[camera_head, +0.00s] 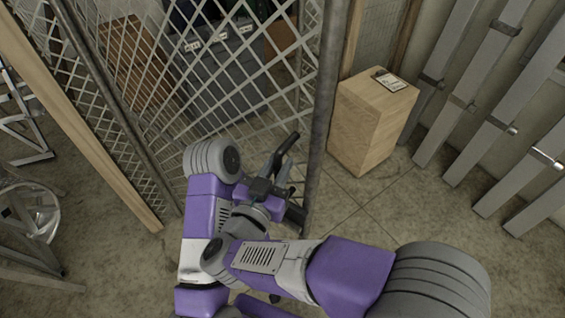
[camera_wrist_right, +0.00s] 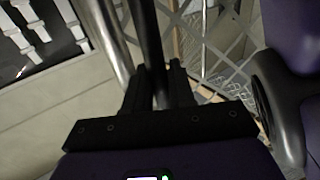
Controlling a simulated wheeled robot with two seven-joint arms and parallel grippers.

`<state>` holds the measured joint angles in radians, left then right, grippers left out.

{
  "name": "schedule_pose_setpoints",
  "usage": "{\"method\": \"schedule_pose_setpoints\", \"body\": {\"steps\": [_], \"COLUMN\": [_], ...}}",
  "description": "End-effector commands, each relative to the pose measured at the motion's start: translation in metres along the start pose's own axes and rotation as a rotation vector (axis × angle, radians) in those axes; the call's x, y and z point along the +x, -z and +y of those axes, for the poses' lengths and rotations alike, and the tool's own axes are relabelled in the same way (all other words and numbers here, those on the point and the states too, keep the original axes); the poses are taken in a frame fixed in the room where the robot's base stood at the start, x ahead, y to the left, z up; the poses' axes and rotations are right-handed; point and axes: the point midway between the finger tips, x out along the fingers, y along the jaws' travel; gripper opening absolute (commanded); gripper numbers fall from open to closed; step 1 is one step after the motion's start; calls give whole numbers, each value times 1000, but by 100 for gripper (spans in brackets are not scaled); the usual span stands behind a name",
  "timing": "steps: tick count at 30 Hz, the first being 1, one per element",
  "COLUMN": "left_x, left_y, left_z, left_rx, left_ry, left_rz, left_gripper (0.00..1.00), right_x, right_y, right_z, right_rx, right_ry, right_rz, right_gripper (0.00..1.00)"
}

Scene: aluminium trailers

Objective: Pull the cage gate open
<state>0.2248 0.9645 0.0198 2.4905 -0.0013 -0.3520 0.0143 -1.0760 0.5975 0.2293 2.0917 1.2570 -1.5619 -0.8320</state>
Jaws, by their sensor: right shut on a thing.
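The cage gate is a panel of pale diamond mesh (camera_head: 235,85) with a dark frame post (camera_head: 325,95) along its right edge. My right gripper (camera_head: 280,168) is at the gate, just left of this post. In the right wrist view its two dark fingers (camera_wrist_right: 157,88) are shut on a slim dark bar, the gate handle (camera_wrist_right: 150,40), which runs up between them. A paler post (camera_wrist_right: 108,40) stands to the left of the handle, and mesh shows to the right. My right arm hides the lower part of the gate. My left gripper is not in view.
A wooden box (camera_head: 362,125) with a label on top stands right of the gate post. Grey metal posts (camera_head: 475,95) line the right wall. Grey cabinets (camera_head: 215,70) stand behind the mesh. A metal stool (camera_head: 38,215) is at left. Bare floor lies right of the gate.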

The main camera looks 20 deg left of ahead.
Motion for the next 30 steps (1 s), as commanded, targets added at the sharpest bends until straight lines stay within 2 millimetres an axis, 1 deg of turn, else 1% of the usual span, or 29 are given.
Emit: {"method": "schedule_pose_setpoints", "body": {"steps": [8, 9, 11, 19, 22, 26, 30], "left_x": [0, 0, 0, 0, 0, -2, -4], "left_y": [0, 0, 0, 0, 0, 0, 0], "left_z": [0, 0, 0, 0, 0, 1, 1], "left_rx": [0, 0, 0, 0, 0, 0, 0], "left_ry": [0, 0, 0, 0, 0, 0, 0], "left_rz": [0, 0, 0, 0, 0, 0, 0], "left_gripper": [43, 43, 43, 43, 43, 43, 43], "right_x": [0, 0, 0, 0, 0, 0, 0], "right_y": [1, 1, 1, 1, 6, 26, 55], "right_z": [0, 0, 0, 0, 0, 0, 0], "right_rx": [3, 3, 3, 2, 5, 8, 10], "right_ry": [1, 1, 1, 1, 1, 0, 1], "right_rz": [1, 1, 1, 0, 1, 2, 3], "right_gripper": [0, 30, 39, 40, 40, 40, 40]}}
